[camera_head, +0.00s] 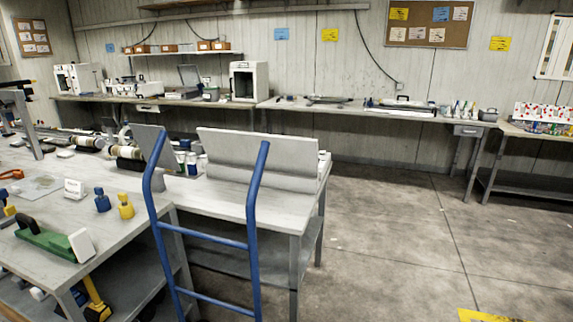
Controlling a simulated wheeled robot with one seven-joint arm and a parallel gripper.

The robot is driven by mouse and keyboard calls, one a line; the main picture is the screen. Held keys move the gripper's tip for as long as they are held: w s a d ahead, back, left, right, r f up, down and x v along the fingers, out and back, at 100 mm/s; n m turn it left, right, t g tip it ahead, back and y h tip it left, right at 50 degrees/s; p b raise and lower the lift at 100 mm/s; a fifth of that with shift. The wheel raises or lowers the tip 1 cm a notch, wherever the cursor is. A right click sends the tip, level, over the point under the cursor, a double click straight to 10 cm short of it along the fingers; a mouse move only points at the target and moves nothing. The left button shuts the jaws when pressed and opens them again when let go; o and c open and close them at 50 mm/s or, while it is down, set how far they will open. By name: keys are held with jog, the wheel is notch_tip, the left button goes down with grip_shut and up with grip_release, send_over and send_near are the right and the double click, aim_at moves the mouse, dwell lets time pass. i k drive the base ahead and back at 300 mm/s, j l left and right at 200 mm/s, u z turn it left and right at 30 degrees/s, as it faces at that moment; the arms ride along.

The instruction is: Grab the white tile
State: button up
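A white square tile-like piece (82,245) stands tilted near the front right corner of the left workbench (140,238). It is at the right end of a green tool with a black handle (45,238); I cannot tell whether it touches or belongs to the tool. A second small white block or card (74,188) with faint marks stands upright farther back on the same bench. I cannot tell for sure which one is the white tile. My gripper is not in view.
A blue tubular frame (255,200) rises in front of the benches. Blue (102,200) and yellow (126,206) bottle-like pieces stand behind the white piece. A grey panel (258,158) stands on the middle bench. Open concrete floor (400,240) lies to the right.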

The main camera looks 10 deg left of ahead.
aim_at(66, 155)
jog(key=i+z, duration=0.35)
jog(key=i, duration=5.2)
jog(key=i+l+u, duration=0.1)
jog(key=i, duration=0.75)
jog(key=i+l, duration=0.15)
jog(key=i, duration=0.7)
jog(key=i+j+u, duration=0.1)
jog(key=i+u, duration=0.2)
jog(key=u, duration=0.15)
jog(key=i+u, duration=0.3)
jog(key=u, duration=0.15)
jog(key=i+l+u, duration=0.15)
jog(key=i+u, duration=0.15)
jog(key=u, duration=0.15)
jog(key=i+j+u, duration=0.15)
jog(key=i+u, duration=0.15)
jog(key=u, duration=0.15)
jog(key=i+j+u, duration=0.1)
jog(key=i+u, duration=0.2)
jog(key=u, duration=0.15)
jog(key=i+u, duration=0.3)
jog(key=u, duration=0.15)
jog(key=i+l+u, duration=0.2)
jog(key=i, duration=3.4)
